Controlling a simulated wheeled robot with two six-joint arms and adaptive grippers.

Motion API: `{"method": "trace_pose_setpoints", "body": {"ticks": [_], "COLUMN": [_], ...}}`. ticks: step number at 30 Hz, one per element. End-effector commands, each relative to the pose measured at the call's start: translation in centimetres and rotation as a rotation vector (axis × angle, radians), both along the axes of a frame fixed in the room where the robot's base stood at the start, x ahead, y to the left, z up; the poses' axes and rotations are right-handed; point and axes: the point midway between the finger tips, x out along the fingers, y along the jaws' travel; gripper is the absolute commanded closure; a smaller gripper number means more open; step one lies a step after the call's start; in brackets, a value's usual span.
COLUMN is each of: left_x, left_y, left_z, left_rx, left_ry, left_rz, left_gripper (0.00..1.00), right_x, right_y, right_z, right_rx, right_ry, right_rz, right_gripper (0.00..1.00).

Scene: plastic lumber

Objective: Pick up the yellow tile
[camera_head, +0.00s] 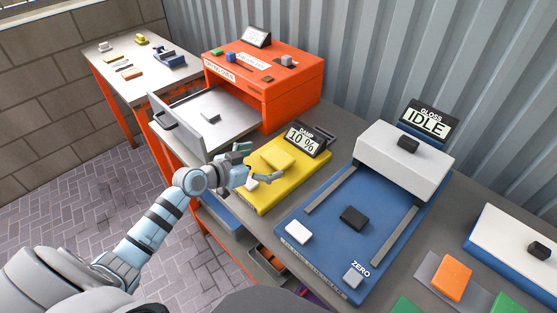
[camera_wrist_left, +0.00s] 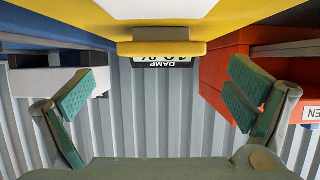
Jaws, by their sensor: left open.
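A yellow tile (camera_head: 279,157) lies on the yellow damp meter (camera_head: 276,196), in front of its display (camera_head: 302,141), which reads "DAMP 10 %". My left gripper (camera_head: 262,164) is at the near side of the tile with its fingers spread. In the left wrist view the picture is upside down; the yellow tile (camera_wrist_left: 162,48) shows edge-on at the top centre. The open fingers of my left gripper (camera_wrist_left: 162,98) stand to either side, apart from the tile, with nothing between the pads. My right gripper is not in view.
An orange-red machine (camera_head: 290,100) with an open drawer (camera_head: 215,115) stands left of the meter. A blue gloss unit (camera_head: 325,215) with white and dark blocks lies to the right. An orange tile (camera_head: 452,279) is at lower right. A table (camera_head: 105,55) with small pieces stands at far left.

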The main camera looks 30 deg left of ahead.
Motion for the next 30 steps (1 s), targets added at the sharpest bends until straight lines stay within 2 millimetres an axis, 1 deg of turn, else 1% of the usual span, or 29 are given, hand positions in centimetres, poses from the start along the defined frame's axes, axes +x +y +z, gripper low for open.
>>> {"method": "trace_pose_setpoints", "body": {"ticks": [3, 6, 9, 13, 21, 23, 30], "left_x": [2.2, 3.5, 3.8, 3.8, 3.7, 3.7, 3.7], "left_y": [-0.8, -1.2, -1.3, -1.3, -1.3, -1.3, -1.3], "left_z": [-0.8, -1.5, -1.6, -1.6, -1.6, -1.6, -1.5], "left_rx": [-0.007, -0.002, -0.001, 0.000, -0.001, 0.000, 0.001], "left_ry": [-0.001, -0.001, 0.000, 0.001, 0.001, 0.001, 0.001], "left_rz": [0.001, 0.001, 0.000, 0.000, 0.000, 0.001, 0.001], "left_gripper": [0.02, 0.02, 0.02, 0.02, 0.45, 0.54, 0.54], "right_x": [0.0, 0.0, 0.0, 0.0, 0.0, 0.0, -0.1], "right_y": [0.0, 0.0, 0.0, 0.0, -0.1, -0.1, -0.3], "right_z": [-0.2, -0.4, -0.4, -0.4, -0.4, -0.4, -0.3], "right_rx": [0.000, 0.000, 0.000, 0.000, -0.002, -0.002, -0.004], "right_ry": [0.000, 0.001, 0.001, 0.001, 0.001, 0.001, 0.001], "right_rz": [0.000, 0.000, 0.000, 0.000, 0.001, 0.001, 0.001], "right_gripper": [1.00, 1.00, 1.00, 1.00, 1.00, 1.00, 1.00]}}
